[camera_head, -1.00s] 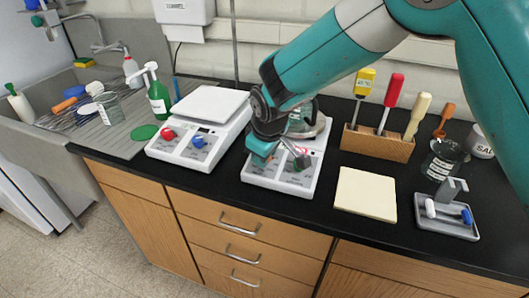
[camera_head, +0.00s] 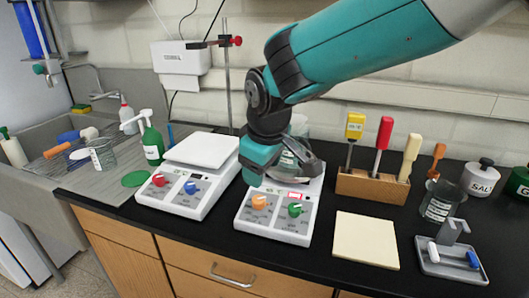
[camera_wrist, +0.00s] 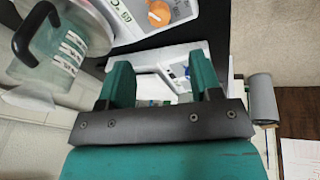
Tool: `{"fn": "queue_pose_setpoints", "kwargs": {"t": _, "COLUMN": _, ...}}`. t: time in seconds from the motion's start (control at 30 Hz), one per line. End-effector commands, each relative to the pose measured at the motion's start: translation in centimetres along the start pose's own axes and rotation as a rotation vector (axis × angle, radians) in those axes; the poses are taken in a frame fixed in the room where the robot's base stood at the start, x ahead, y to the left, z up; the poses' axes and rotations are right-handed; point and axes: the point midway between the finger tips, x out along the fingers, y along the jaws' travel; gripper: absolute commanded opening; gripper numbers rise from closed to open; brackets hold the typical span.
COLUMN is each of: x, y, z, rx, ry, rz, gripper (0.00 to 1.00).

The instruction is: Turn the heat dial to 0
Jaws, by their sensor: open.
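The middle white hot plate (camera_head: 272,218) stands on the black bench, with an orange dial (camera_head: 259,201) and a green dial (camera_head: 295,209) on its front panel. Each dial has a pale pointer mark; their printed labels are too small to read, so I cannot tell which is heat. The orange dial also shows at the top of the wrist view (camera_wrist: 160,13).
A glass beaker (camera_wrist: 75,45) stands close beside my gripper. A second white unit (camera_head: 203,154) with red and blue dials is at left. A tool block (camera_head: 372,187), a cream pad (camera_head: 366,240) and a grey tray (camera_head: 450,262) are at right.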

Motion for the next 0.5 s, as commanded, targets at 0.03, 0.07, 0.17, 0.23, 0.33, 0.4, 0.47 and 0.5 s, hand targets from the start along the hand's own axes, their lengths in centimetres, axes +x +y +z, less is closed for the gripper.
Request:
{"fn": "queue_pose_setpoints", "kwargs": {"t": 0.03, "x": -1.1, "y": 0.0, "z": -0.1, "rx": -0.001, "ry": 0.006, "rz": 0.002, "gripper": 0.58}}
{"fn": "queue_pose_setpoints", "kwargs": {"t": 0.07, "x": -1.8, "y": 0.0, "z": -0.1, "rx": -0.001, "ry": 0.005, "rz": 0.002, "gripper": 0.58}}
{"fn": "queue_pose_setpoints", "kwargs": {"t": 0.17, "x": -3.5, "y": 0.0, "z": -0.1, "rx": 0.000, "ry": 0.004, "rz": 0.002, "gripper": 0.58}}
{"fn": "queue_pose_setpoints", "kwargs": {"t": 0.23, "x": -4.4, "y": 0.0, "z": -0.1, "rx": 0.000, "ry": 0.002, "rz": 0.001, "gripper": 0.58}}
{"fn": "queue_pose_setpoints", "kwargs": {"t": 0.33, "x": -5.3, "y": 0.0, "z": -0.1, "rx": 0.000, "ry": 0.002, "rz": 0.001, "gripper": 0.58}}
{"fn": "queue_pose_setpoints", "kwargs": {"t": 0.4, "x": -5.6, "y": 0.0, "z": -0.1, "rx": 0.000, "ry": 0.001, "rz": 0.000, "gripper": 0.58}}
{"fn": "queue_pose_setpoints", "kwargs": {"t": 0.47, "x": -5.7, "y": 0.0, "z": -0.1, "rx": 0.000, "ry": 0.000, "rz": 0.000, "gripper": 0.58}}
{"fn": "queue_pose_setpoints", "kwargs": {"t": 0.5, "x": -5.7, "y": 0.0, "z": 0.0, "rx": 0.000, "ry": 0.000, "rz": 0.000, "gripper": 0.58}}
